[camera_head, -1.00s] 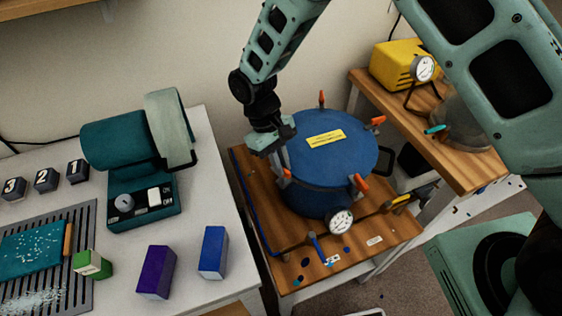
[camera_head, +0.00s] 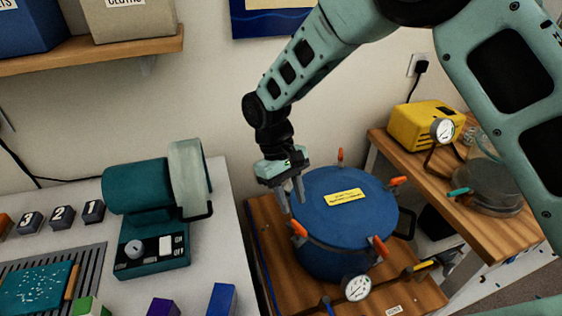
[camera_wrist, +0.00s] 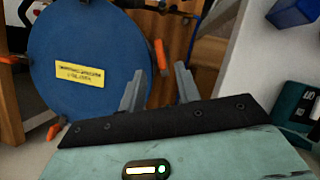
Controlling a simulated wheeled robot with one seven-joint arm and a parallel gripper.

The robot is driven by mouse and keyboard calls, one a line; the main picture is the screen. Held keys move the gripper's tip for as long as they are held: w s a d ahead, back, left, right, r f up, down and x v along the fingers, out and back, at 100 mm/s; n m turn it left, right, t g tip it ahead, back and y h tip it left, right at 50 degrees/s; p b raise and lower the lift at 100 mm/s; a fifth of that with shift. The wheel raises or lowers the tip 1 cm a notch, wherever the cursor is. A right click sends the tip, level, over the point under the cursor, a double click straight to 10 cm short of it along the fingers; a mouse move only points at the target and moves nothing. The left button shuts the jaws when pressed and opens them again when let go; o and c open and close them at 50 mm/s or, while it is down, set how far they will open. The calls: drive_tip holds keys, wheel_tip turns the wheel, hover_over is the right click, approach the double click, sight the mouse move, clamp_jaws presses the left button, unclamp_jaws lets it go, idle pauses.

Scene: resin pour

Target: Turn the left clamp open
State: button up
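The blue round pot (camera_head: 345,215) has a yellow label on its lid and orange-handled clamps around its rim. The front-left clamp (camera_head: 299,229) is the one nearest my gripper (camera_head: 291,199). My gripper points down beside the pot's left rim, just behind and above that clamp, with its fingers apart and empty. In the wrist view, the same orange handle (camera_wrist: 160,57) shows just beyond and between the two fingertips (camera_wrist: 160,74), with no clear contact. Other clamps stand at the back (camera_head: 340,155), right (camera_head: 397,181) and front right (camera_head: 379,246).
A pressure gauge (camera_head: 356,288) is at the pot's front. The wooden stand (camera_head: 275,235) holds the pot. A teal machine (camera_head: 150,215) stands on the white table to the left. A yellow pump (camera_head: 425,125) sits on a wooden bench at the right.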

drive_tip(key=b+v, duration=0.1)
drive_tip(key=v, duration=1)
drive_tip(key=shift+b, duration=0.3)
drive_tip(key=s+d+t+y, duration=0.1)
drive_tip(key=s+d, duration=0.4)
drive_tip(key=s, duration=0.8)
drive_tip(key=s+d+t+y, duration=0.2)
drive_tip(key=s+d, duration=0.3)
drive_tip(key=s, duration=0.8)
drive_tip(key=shift+r+n+t, duration=0.3)
drive_tip(key=shift+r+n, duration=0.1)
drive_tip(key=shift+r, duration=0.05)
